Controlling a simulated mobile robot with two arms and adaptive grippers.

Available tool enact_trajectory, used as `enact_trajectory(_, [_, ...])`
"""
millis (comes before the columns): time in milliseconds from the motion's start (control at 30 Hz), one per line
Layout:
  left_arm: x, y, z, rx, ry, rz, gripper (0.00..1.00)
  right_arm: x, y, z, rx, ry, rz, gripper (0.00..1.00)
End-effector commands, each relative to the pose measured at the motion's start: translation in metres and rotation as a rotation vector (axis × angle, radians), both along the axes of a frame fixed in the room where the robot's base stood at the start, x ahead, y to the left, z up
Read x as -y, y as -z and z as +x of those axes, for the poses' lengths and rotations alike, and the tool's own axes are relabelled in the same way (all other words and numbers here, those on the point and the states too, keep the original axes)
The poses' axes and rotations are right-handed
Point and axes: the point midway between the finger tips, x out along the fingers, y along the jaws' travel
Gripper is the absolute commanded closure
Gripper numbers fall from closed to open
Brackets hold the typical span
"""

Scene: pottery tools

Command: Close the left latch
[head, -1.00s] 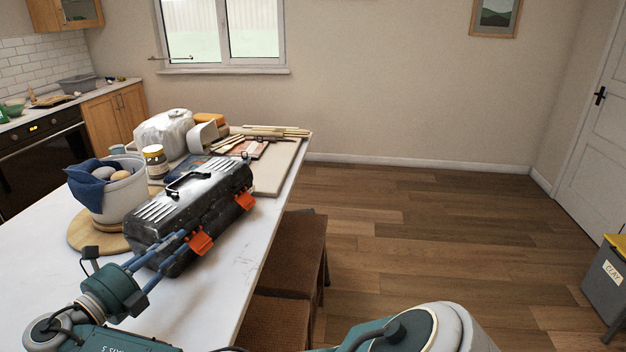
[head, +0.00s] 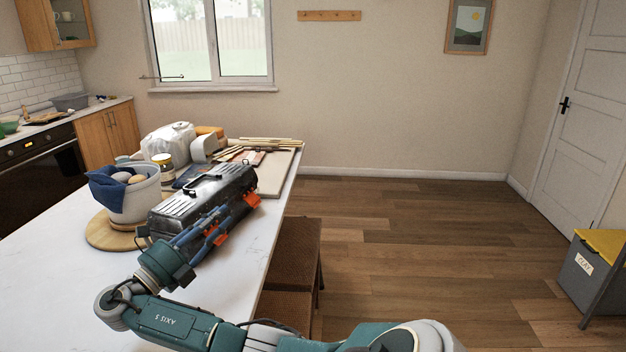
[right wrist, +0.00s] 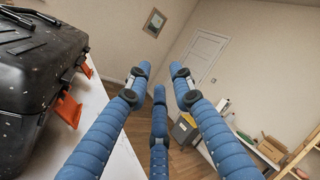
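A black toolbox (head: 188,207) with a ribbed lid stands on the white table. Its lid looks down. Two orange latches are on its right-hand side. The near, left latch (head: 221,239) is partly hidden by my right gripper (head: 218,223); the far latch (head: 252,199) is clear. In the right wrist view, the near latch (right wrist: 68,109) sticks out from the toolbox (right wrist: 30,80), and the far latch (right wrist: 87,70) shows behind it. My right gripper's blue fingers (right wrist: 158,76) are spread, empty, and to the right of the latches, apart from them. My left gripper is out of view.
A pot (head: 135,200) with a blue cloth stands on a round board left of the toolbox. Brown stools (head: 296,245) stand against the table's right side.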

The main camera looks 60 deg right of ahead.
Motion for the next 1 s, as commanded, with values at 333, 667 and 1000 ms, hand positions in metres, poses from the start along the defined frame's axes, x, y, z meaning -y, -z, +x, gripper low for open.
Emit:
enact_trajectory(333, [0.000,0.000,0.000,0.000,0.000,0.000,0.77,0.060,-0.033,-0.030,0.001,0.090,-0.107,0.77])
enact_trajectory(667, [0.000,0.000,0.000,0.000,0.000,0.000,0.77,0.112,-0.062,-0.059,0.004,0.158,-0.199,0.77])
enact_trajectory(1000, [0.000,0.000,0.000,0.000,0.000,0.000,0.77,0.169,-0.082,-0.088,0.018,0.171,-0.279,0.77])
